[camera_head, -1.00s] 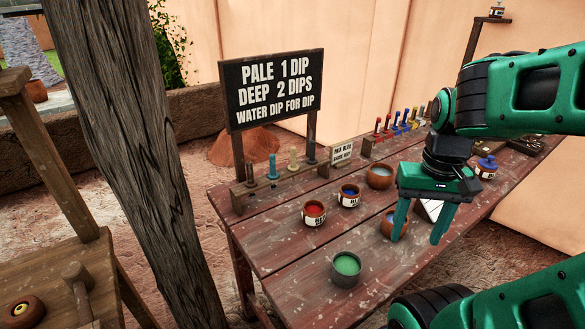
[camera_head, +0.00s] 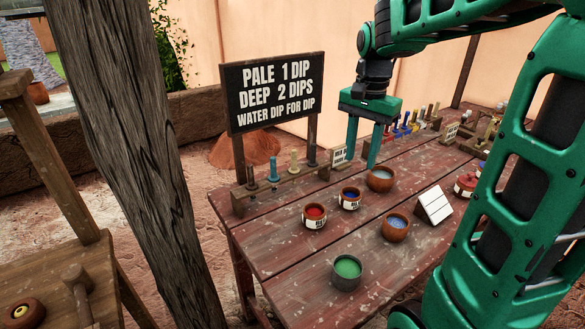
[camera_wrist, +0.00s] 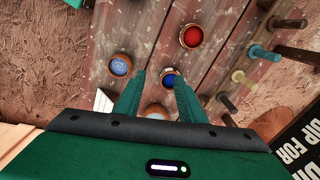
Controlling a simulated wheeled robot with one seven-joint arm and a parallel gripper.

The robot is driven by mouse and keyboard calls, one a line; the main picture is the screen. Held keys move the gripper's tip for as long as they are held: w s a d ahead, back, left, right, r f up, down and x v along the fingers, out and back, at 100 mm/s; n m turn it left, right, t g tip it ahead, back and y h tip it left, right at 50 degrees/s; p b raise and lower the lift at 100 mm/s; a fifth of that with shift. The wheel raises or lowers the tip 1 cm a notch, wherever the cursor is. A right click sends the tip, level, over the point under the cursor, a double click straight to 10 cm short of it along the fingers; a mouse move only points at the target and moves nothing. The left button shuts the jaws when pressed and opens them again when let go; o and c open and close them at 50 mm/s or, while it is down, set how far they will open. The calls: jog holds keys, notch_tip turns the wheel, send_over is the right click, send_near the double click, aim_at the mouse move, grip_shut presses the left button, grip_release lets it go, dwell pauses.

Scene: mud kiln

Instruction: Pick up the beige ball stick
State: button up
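The beige ball stick (camera_head: 293,160) stands upright in the wooden rack (camera_head: 240,198) below the sign, between a teal stick (camera_head: 272,168) and a dark one (camera_head: 311,155). It also shows in the wrist view (camera_wrist: 243,78), right of my fingers. My gripper (camera_head: 361,160) points down with its fingers apart and nothing between them. It is above the table, to the right of the rack and clear of the beige stick. In the wrist view my gripper (camera_wrist: 159,77) has a dark blue pot (camera_wrist: 170,79) below its fingertips.
Red (camera_head: 314,214), dark blue (camera_head: 349,197) and green (camera_head: 347,272) pots stand on the table, with two water bowls (camera_head: 380,179) (camera_head: 396,226). A small sign (camera_head: 339,153) stands right of the rack. The large sign (camera_head: 272,91) rises behind it. More sticks (camera_head: 402,122) stand farther back.

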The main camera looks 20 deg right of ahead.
jog(key=w+a+m, duration=0.3)
jog(key=w, duration=0.7)
jog(key=m, duration=0.3)
send_over(294, 169)
jog(key=shift+w+d+f, duration=0.2)
jog(key=shift+d+f, duration=0.05)
jog(key=shift+f, duration=0.25)
jog(key=shift+w+a+f, duration=0.15)
jog(key=shift+w, duration=0.1)
notch_tip(294, 169, down, 11)
jog(key=shift+r, duration=0.15)
jog(key=shift+c, duration=0.6)
grip_shut()
